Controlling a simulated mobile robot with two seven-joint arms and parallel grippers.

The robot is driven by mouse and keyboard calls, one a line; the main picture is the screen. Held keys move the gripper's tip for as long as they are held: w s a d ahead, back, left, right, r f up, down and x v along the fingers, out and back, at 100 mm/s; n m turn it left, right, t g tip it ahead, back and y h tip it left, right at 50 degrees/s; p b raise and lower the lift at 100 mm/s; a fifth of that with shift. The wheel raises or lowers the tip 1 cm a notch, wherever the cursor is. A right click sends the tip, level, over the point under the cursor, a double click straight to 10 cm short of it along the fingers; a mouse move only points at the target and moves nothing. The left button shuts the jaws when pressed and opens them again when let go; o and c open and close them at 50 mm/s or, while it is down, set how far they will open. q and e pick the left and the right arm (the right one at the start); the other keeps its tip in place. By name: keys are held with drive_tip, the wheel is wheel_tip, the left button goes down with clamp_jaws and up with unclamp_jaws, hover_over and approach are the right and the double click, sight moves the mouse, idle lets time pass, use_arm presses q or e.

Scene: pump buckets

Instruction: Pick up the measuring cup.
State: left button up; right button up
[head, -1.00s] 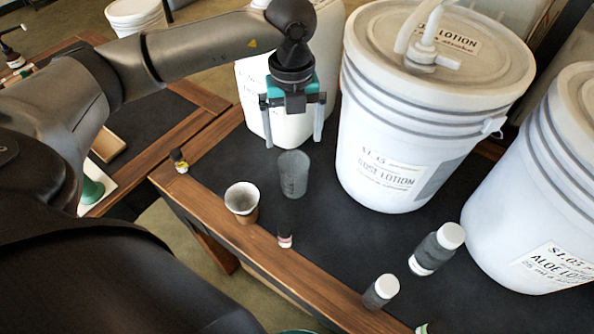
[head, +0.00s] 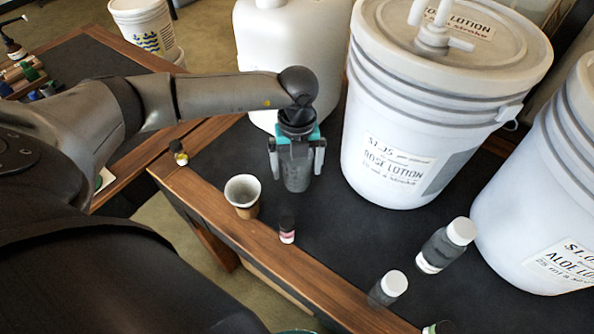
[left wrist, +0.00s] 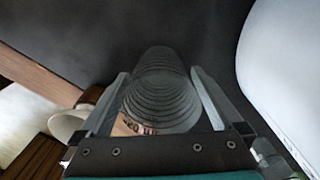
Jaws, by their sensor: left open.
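The measuring cup (head: 296,177) is a grey, see-through cup standing on the dark table mat. My left gripper (head: 297,172) is over it, with one finger on each side. In the left wrist view the ridged cup (left wrist: 160,88) lies between the two spread fingers (left wrist: 160,85). The jaws are open, and I cannot tell whether either finger touches the cup. The gripper partly hides the cup's top in the head view. My right gripper is not in view.
A paper cup (head: 243,194) and a small dark bottle (head: 287,226) stand close in front. The rose lotion bucket (head: 400,150) is close to the right, and a white jug (head: 285,50) is behind. Two white-capped bottles (head: 445,246) (head: 387,288) stand at front right.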

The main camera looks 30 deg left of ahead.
use_arm(q)
drive_tip(key=shift+f, duration=0.7)
drive_tip(key=c, duration=1.1)
drive_tip(key=shift+r, duration=0.1)
drive_tip(key=shift+c, duration=0.2)
